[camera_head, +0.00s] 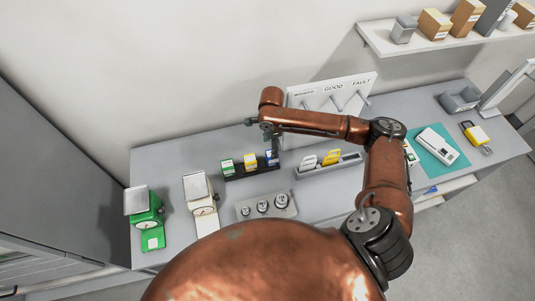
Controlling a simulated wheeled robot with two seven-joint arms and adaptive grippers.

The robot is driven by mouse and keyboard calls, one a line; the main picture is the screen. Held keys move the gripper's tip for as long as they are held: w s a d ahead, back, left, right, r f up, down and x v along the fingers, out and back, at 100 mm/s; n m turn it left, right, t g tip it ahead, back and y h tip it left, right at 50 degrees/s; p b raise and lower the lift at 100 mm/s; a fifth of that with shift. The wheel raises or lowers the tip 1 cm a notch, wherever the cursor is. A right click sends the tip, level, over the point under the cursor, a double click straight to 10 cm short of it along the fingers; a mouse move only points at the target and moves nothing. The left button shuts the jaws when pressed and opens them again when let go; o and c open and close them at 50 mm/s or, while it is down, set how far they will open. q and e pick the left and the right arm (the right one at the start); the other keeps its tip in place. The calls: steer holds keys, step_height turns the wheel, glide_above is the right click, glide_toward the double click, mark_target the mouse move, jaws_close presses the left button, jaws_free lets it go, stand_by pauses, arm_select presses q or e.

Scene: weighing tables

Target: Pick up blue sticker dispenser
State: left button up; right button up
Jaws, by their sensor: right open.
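The blue sticker dispenser (269,159) stands at the right end of a dark holder (256,171), beside a yellow dispenser (250,162) and a green one (227,167). My right gripper (272,147) reaches in from the right and points down just above the blue dispenser, covering part of it. It is open and holds nothing. I cannot tell whether the fingers touch the dispenser. My left gripper is not in view.
A grey tray (341,167) with yellow and white tags stands to the right. A white board (312,96) with pegs stands behind. Weights in a block (246,211) lie in front. A green scale (143,208) and a white scale (201,200) stand at left.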

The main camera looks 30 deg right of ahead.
steer(key=shift+w+d+f+m, duration=0.1)
steer(key=shift+w+f+m, duration=0.05)
steer(key=shift+w+m, duration=0.2)
steer(key=shift+f, duration=0.25)
steer(key=s+f, duration=0.1)
steer(key=s+f+p, duration=0.1)
steer(key=f, duration=0.1)
steer(key=shift+d+f, duration=0.15)
steer(key=f, duration=0.2)
steer(key=shift+w+f, duration=0.3)
steer(key=shift+w, duration=0.1)
steer(key=shift+s+f, duration=0.15)
steer(key=shift+s, duration=0.15)
steer(key=shift+w+f, duration=0.1)
steer(key=shift+w, duration=0.05)
steer(key=shift+c, duration=1)
steer(key=c, duration=1.1)
steer(key=shift+c, duration=0.4)
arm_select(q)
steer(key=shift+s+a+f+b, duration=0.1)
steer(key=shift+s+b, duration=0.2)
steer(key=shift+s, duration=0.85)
arm_select(e)
step_height(320, 180, up, 10)
steer(key=shift+r, duration=0.1)
